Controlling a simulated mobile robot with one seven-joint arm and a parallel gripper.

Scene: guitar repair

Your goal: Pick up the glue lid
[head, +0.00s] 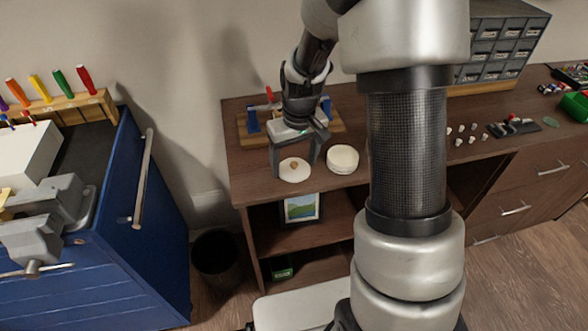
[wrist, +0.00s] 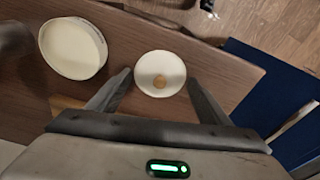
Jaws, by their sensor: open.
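The glue lid (head: 295,175) is a white disc with a small tan knob, lying flat on the brown bench top near its left front corner. It also shows in the wrist view (wrist: 147,65), top centre, fully visible. My gripper (head: 294,165) is open and empty and points down over the lid. In the wrist view the fingertips (wrist: 160,79) lie on either side of the lid's near part, with the knob between them. I cannot tell the exact height left. A round white glue pot (head: 342,159) stands just right of the lid; it is at left in the wrist view (wrist: 72,48).
The bench's (head: 245,178) left and front edges are close to the lid. A wooden rack (head: 244,131) with clamps stands behind my gripper. A blue cabinet (head: 135,240) and a dark bin (head: 216,257) are at left. Small white pieces (head: 460,135) lie further right.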

